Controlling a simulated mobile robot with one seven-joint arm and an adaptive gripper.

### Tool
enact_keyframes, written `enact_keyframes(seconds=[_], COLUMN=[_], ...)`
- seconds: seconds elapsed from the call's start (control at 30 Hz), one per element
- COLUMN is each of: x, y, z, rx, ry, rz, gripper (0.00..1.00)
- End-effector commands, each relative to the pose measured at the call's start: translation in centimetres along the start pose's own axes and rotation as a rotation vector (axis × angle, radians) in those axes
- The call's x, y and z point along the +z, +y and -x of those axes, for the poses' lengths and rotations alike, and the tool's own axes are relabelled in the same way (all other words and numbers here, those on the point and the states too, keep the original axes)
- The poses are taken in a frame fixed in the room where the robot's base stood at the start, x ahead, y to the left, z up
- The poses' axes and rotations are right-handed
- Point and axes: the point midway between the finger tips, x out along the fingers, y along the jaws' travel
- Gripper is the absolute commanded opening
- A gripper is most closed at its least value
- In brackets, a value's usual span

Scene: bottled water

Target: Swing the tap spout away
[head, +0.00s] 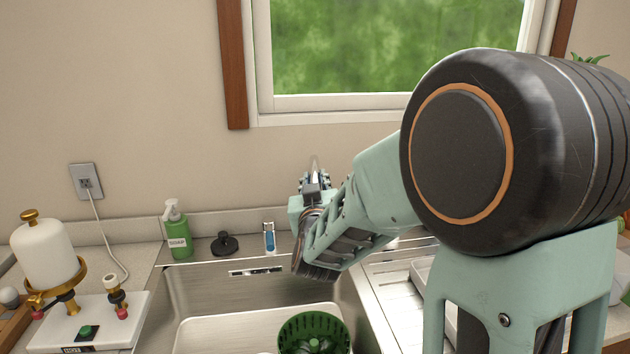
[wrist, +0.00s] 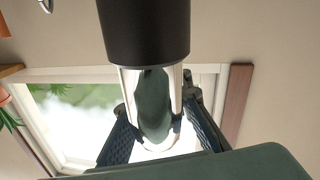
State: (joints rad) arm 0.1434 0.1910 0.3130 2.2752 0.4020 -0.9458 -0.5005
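In the head view my gripper (head: 314,186) is behind the sink, below the window, with its fingers pointing up. A thin grey tip shows just above it; I cannot tell whether that is the tap. My arm hides the tap body and base. In the wrist view a shiny metal piece, apparently the tap spout (wrist: 154,105), stands between the two fingers of my gripper (wrist: 157,112), with a black cylinder above it. The fingers are apart, one on each side of the metal. I cannot tell whether they press on it.
The steel sink (head: 185,300) holds a green colander (head: 314,335). A soap bottle (head: 176,230), a black stopper (head: 225,243) and a small blue-and-white item (head: 269,237) stand along its back edge.

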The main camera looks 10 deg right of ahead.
Motion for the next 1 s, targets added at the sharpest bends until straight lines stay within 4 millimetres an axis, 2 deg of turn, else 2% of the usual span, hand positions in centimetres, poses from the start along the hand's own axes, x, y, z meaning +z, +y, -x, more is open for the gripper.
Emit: enact_keyframes(seconds=[0.03,0.13,0.6,1.0], x=[0.0,0.0,-0.1,-0.5], y=[0.0,0.0,-0.2,-2.8], z=[0.0,0.0,0.0,-0.2], rx=[0.000,0.000,0.011,0.130], ry=[0.000,0.000,-0.001,-0.025], rz=[0.000,0.000,0.000,-0.001], gripper=[0.11,0.00,0.00,0.00])
